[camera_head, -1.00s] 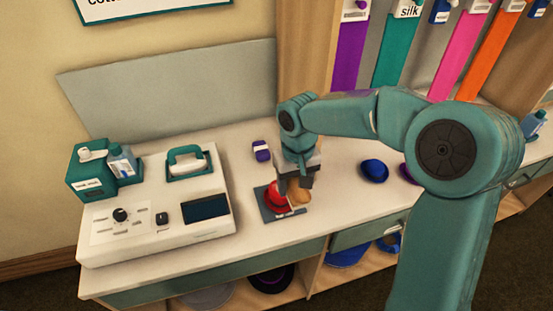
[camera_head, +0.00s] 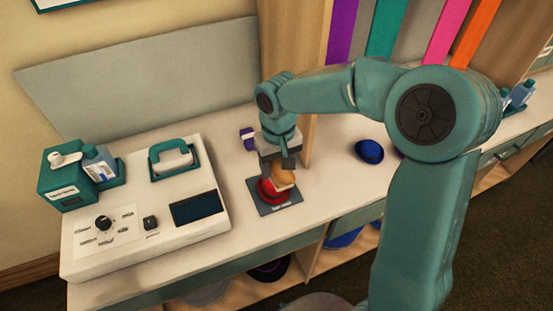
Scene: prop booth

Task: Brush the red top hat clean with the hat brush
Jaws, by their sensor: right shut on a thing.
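The red top hat (camera_head: 266,193) sits on a dark grey mat (camera_head: 287,202) on the white counter. My right gripper (camera_head: 280,165) reaches down over the hat from above and is shut on the wooden hat brush (camera_head: 283,176). The tan brush is at the hat's upper right side and hides part of it. I cannot tell whether the brush touches the hat. My left gripper is not in view.
A purple item (camera_head: 247,138) and a blue hat (camera_head: 369,151) are near. The counter's front is clear.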

